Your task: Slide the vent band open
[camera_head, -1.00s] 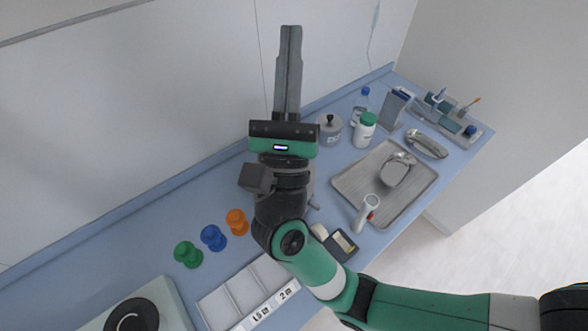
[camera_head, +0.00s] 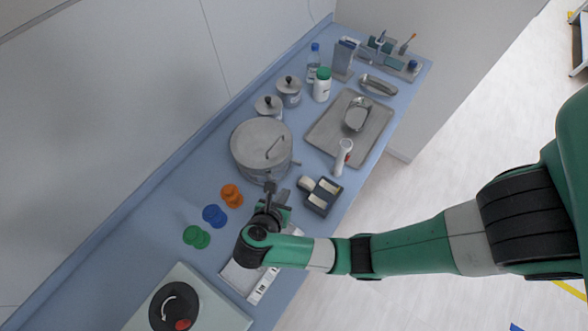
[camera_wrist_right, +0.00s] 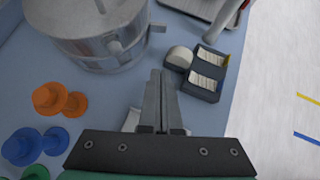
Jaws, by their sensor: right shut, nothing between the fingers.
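The round metal drum (camera_head: 258,148) with a handled lid stands on the blue counter near the wall. Its side also shows at the top left of the right wrist view (camera_wrist_right: 95,50). A small tab (camera_wrist_right: 157,27) sticks out from the drum's side; I cannot make out the band's slots or how far open they are. My right gripper (camera_head: 283,193) is just in front of the drum, low over the counter. In the right wrist view its two fingers (camera_wrist_right: 160,78) are together and empty, apart from the drum and the tab. My left gripper is not in view.
Orange (camera_head: 231,195), blue (camera_head: 214,215) and green (camera_head: 196,236) knobbed pieces lie left of my gripper. A dark box with white pads (camera_head: 320,196) stands to its right. A metal tray (camera_head: 372,138) is further right. Two lidded jars (camera_head: 289,92) stand behind the drum.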

